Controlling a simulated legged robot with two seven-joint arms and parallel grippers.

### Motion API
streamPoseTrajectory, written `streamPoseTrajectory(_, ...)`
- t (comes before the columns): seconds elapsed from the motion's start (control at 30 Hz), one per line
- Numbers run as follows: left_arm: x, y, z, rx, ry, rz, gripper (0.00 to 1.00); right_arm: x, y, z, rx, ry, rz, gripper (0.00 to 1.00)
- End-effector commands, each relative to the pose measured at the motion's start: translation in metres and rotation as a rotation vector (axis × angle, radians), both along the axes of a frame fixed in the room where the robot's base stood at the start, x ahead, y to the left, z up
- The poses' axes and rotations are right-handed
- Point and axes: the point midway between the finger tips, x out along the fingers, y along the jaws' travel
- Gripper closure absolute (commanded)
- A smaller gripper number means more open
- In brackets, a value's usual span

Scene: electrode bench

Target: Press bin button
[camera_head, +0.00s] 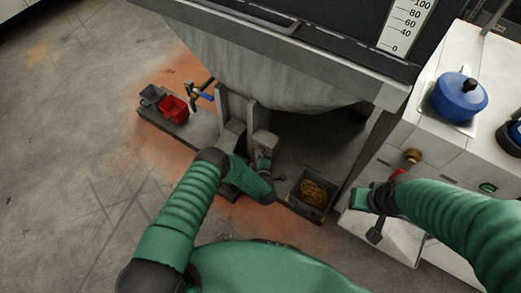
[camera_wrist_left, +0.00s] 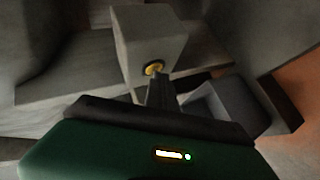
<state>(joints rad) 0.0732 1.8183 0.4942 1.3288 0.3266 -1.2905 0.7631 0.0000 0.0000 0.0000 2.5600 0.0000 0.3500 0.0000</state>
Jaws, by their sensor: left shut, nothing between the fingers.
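In the left wrist view, a grey box (camera_wrist_left: 150,38) carries a round yellow-ringed button (camera_wrist_left: 153,68) on its near face. My left gripper (camera_wrist_left: 159,80) is shut and empty, its tips right in front of the button; I cannot tell if they touch it. In the head view the left gripper (camera_head: 264,160) is beside the grey post box (camera_head: 263,143) under the hopper, and the button's face is hidden. My right gripper (camera_head: 374,235) hangs at the right near the white cabinet; its jaws are too small to read. A dark bin (camera_head: 296,196) holds yellowish pieces.
A large grey hopper (camera_head: 245,55) overhangs the posts. A red bin (camera_head: 173,109) and a grey bin (camera_head: 151,95) stand on a low platform at the left. A white cabinet (camera_head: 440,130) with a blue knob (camera_head: 459,98) stands at the right. The left floor is open.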

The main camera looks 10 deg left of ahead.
Motion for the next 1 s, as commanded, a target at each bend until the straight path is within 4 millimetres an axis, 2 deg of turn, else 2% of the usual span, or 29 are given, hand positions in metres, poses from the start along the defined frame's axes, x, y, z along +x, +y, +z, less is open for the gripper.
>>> streamPoseTrajectory(0.17, -0.001, 0.000, 0.001, 0.001, 0.000, -0.002, 1.00, 0.000, 0.000, 0.002, 0.000, 0.000, 0.000, 0.67)
streamPoseTrajectory(0.43, -0.014, 0.005, 0.001, 0.000, 0.000, -0.001, 1.00, 0.000, 0.000, 0.011, 0.000, 0.000, 0.000, 0.67)
streamPoseTrajectory(0.77, -0.016, 0.005, 0.000, 0.000, 0.000, -0.001, 1.00, 0.000, 0.000, 0.012, 0.000, 0.000, 0.000, 0.67)
streamPoseTrajectory(1.0, -0.035, 0.012, 0.003, 0.001, 0.002, -0.001, 1.00, 0.000, 0.000, 0.027, 0.000, 0.000, 0.000, 0.67)
